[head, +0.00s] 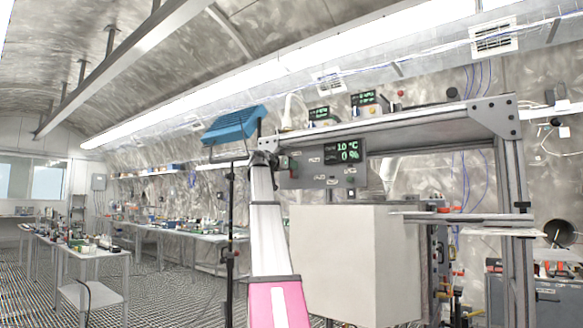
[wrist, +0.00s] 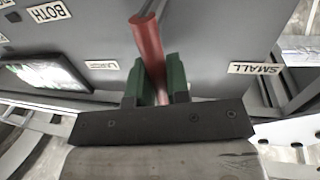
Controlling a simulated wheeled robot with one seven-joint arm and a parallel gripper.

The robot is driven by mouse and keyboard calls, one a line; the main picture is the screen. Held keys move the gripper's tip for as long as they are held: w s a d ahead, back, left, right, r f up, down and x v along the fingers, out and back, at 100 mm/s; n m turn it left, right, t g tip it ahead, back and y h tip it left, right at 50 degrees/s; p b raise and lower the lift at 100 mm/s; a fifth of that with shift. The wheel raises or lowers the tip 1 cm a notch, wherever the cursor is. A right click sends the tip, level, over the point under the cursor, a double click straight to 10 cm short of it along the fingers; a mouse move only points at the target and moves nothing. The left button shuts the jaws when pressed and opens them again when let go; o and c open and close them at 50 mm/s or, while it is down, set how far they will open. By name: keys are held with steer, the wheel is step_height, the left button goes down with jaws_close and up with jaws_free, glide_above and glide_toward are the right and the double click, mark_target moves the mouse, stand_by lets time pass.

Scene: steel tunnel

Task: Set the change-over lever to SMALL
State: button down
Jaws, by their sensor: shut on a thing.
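The change-over lever has a red grip (wrist: 147,45) and stands out from a grey control panel (wrist: 220,30) in the wrist view. My gripper (wrist: 157,82) is shut on the red grip, with a green-padded finger on each side. The lever lies between the LARGE label (wrist: 102,65) on its left and the SMALL label (wrist: 255,68) on its right, nearer LARGE. A BOTH label (wrist: 47,12) is at upper left. In the head view my gripper (head: 268,158) is at the left end of the panel (head: 322,181); the lever is too small there to tell.
The panel's display (head: 341,151) reads 10 °C and 0 %. It hangs under a metal frame beam (head: 400,130), above a large pale box (head: 350,260). A blue tilted device (head: 234,125) is close above my arm. Work tables (head: 85,246) stand at left.

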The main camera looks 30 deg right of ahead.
steer(key=shift+w+a+f+n+t+h, duration=0.3)
steer(key=shift+w+n, duration=0.25)
steer(key=shift+n, duration=1.2)
steer(key=shift+w+a+f+n+t+h, duration=0.15)
steer(key=shift+w+f+n+t+h, duration=0.3)
steer(key=shift+n, duration=1.25)
steer(key=shift+w+a+f+n+t+h, duration=0.2)
steer(key=shift+w+n, duration=0.45)
steer(key=shift+n, duration=1.1)
steer(key=c, duration=1.1)
jaws_free()
steer(key=shift+a, duration=0.1)
steer(key=v, duration=1)
steer(key=shift+a+r, duration=0.2)
steer(key=shift+a, duration=0.2)
steer(key=shift+f+y, duration=0.15)
steer(key=shift+y, duration=0.1)
